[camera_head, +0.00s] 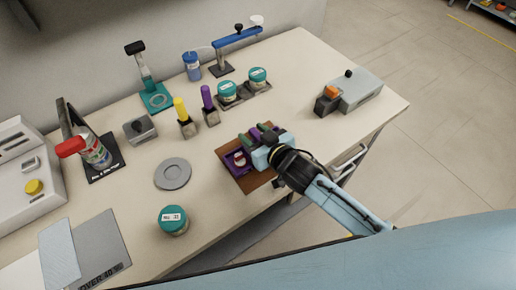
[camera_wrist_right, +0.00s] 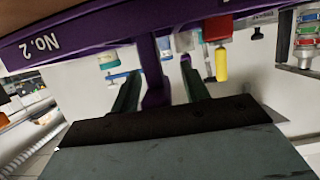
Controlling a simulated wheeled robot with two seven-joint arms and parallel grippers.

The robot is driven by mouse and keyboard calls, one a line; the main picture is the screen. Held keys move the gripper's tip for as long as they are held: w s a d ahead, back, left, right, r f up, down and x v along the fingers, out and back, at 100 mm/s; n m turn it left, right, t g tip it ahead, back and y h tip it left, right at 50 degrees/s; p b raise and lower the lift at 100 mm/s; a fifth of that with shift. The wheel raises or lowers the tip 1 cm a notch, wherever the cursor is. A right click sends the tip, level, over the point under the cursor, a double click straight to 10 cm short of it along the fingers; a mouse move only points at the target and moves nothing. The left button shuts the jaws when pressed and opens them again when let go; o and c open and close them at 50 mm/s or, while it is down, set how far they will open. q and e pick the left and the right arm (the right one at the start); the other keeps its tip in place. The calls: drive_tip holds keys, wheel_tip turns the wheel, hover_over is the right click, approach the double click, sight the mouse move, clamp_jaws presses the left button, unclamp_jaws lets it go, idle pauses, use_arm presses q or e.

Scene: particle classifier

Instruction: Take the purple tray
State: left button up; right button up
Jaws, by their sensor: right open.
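The purple tray (camera_head: 231,161) lies on a brown board (camera_head: 258,181) on the table, with a small light-coloured item in its near-left part. My right gripper (camera_head: 255,137) is over the tray's far-right side and hides much of it. In the right wrist view the purple tray (camera_wrist_right: 100,22), marked "No.2", crosses the top. There, a purple upright part of it stands between the two spread fingers of my right gripper (camera_wrist_right: 160,85). I cannot tell whether either finger touches it. My left gripper is not in view.
A grey round plate (camera_head: 172,174) and a teal-lidded jar (camera_head: 173,220) are left of the board. Yellow and purple-handled tools (camera_head: 208,104) stand behind it. Two teal-lidded jars sit in a dark holder (camera_head: 243,99). A grey box device (camera_head: 356,92) is at right.

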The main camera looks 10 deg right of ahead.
drive_tip(key=shift+c, duration=0.4)
drive_tip(key=shift+r, duration=0.1)
clamp_jaws()
